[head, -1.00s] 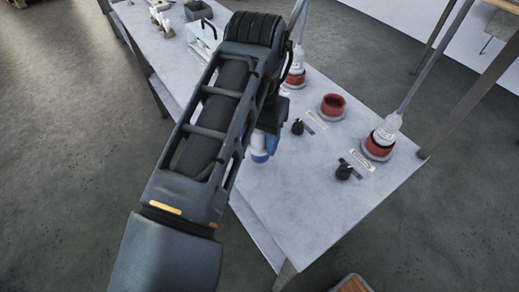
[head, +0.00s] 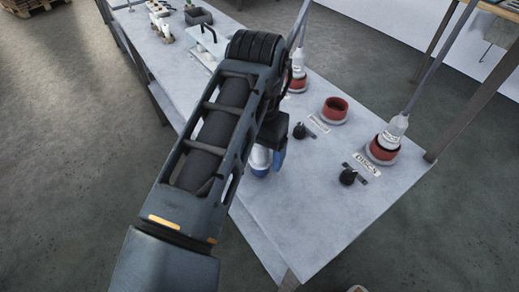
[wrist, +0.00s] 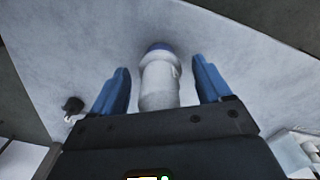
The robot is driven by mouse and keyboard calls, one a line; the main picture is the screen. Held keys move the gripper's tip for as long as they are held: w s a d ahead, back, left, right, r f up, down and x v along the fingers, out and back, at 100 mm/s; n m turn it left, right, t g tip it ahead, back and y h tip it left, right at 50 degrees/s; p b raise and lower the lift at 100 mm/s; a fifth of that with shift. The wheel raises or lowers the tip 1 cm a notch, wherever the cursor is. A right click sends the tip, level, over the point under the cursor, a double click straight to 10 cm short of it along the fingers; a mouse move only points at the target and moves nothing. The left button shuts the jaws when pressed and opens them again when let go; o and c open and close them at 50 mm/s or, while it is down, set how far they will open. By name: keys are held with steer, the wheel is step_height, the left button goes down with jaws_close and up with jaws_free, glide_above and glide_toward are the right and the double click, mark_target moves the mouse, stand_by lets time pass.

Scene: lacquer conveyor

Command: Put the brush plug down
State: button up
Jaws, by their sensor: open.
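A white, bottle-shaped piece with a blue end, which I take to be the brush plug (wrist: 158,82), is between my gripper's blue fingers in the wrist view. My gripper (wrist: 160,88) is open, with a visible gap on each side of the piece. In the head view the white piece (head: 261,157) appears upright on the grey table, near its left long edge. My gripper (head: 272,158) is beside it there, partly hidden by my arm. Whether its base fully touches the table is hard to tell.
The near table corner (head: 290,230) is bare.

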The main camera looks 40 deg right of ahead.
step_height(320, 180, up, 10)
steer(key=p, duration=0.8)
steer(key=shift+w+r+p, duration=0.1)
steer(key=shift+r+p, duration=0.05)
steer(key=shift+p, duration=0.25)
steer(key=shift+r, duration=1.05)
